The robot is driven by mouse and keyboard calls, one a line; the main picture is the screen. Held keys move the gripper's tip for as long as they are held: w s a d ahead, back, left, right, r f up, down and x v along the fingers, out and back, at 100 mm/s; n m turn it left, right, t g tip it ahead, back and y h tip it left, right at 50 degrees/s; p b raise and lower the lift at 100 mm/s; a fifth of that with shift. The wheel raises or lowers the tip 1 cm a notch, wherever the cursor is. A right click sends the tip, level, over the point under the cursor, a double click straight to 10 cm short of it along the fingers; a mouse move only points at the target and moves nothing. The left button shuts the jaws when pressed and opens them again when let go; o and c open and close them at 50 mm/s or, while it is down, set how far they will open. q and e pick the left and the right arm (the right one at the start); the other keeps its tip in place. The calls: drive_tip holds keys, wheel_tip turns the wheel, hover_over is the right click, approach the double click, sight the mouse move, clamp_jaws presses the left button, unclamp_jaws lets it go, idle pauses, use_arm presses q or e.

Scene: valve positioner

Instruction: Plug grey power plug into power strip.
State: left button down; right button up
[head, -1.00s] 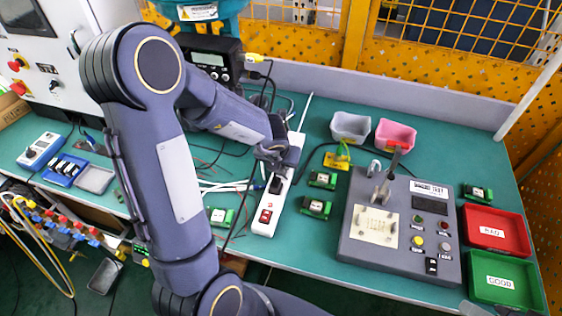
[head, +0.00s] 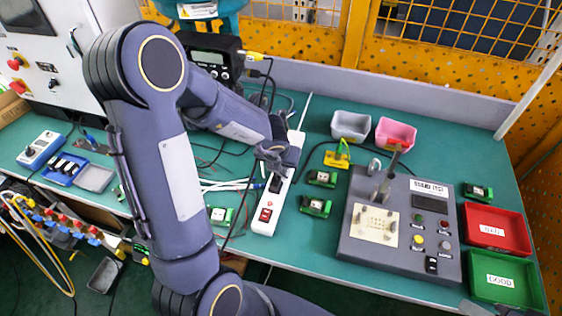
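A white power strip (head: 282,199) with a red switch lies lengthwise on the green table. A dark plug (head: 275,183) sits on the strip above the switch, just below my gripper in the picture. My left gripper (head: 280,163) is over the upper middle of the strip, pointing down. Its fingertips are largely hidden by its own body, so I cannot tell whether it is open or holds anything. I cannot make out a separate grey plug; the gripper and forearm may hide it. My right gripper is not in view.
A grey control box (head: 400,262) stands right of the strip, with small green modules between. Grey (head: 351,126) and pink (head: 396,133) bins stand behind. Red (head: 500,240) and green (head: 508,290) trays are at far right. Cables lie left of the strip.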

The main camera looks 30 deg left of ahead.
use_arm(q)
drive_tip(key=shift+s+f, duration=0.1)
drive_tip(key=shift+f, duration=0.1)
idle(0.7)
drive_tip(key=c, duration=0.8)
unclamp_jaws()
drive_tip(key=shift+c, duration=0.2)
drive_tip(key=shift+r, duration=0.2)
drive_tip(key=p+v, duration=0.6)
drive_tip(key=shift+r, duration=0.35)
drive_tip(key=shift+s, duration=0.1)
